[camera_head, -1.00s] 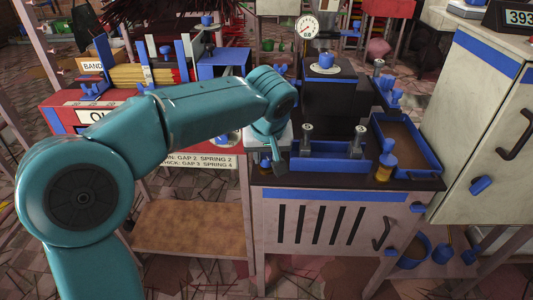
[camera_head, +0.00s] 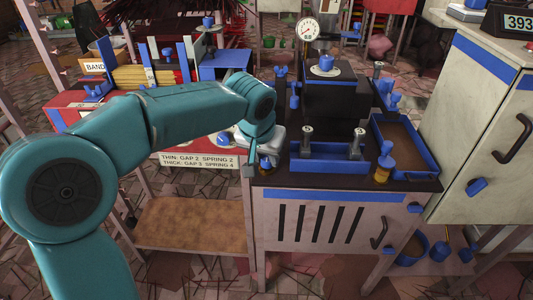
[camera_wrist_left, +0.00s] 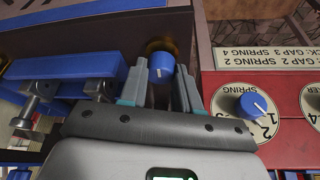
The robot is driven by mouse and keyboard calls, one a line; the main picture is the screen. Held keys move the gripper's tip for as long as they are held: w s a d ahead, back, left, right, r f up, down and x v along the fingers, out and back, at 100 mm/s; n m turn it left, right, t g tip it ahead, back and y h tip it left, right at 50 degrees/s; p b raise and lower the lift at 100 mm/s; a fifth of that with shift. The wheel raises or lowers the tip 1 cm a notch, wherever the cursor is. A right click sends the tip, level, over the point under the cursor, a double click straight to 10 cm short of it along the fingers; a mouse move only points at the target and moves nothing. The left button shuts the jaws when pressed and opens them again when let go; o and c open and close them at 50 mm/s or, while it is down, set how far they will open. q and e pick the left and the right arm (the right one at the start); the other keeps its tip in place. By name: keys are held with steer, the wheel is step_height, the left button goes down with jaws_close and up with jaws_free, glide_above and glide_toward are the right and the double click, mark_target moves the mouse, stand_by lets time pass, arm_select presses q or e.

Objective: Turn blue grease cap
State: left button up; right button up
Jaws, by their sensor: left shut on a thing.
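The blue grease cap (camera_wrist_left: 162,68) has a white mark and sits in front of a brass-coloured ring on the dark side of the machine in the left wrist view. My left gripper (camera_wrist_left: 160,92) has one finger on each side of the cap and is shut on it. In the head view my left gripper (camera_head: 250,170) is low at the left edge of the black-topped cabinet (camera_head: 335,228). The cap is hard to make out there. My right gripper is not in view.
A blue spring knob (camera_wrist_left: 258,105) on a red panel is close to the right of my left gripper. A blue bracket (camera_wrist_left: 65,68) is to its left. A blue-topped brass cup (camera_head: 383,172) and a blue tray (camera_head: 425,165) are on the cabinet.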

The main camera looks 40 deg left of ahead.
arm_select(q)
steer(key=o, duration=1.1)
steer(key=shift+c, duration=0.2)
steer(key=shift+r, duration=0.1)
steer(key=p+v, duration=0.5)
steer(key=v, duration=1.1)
steer(key=shift+s, duration=0.2)
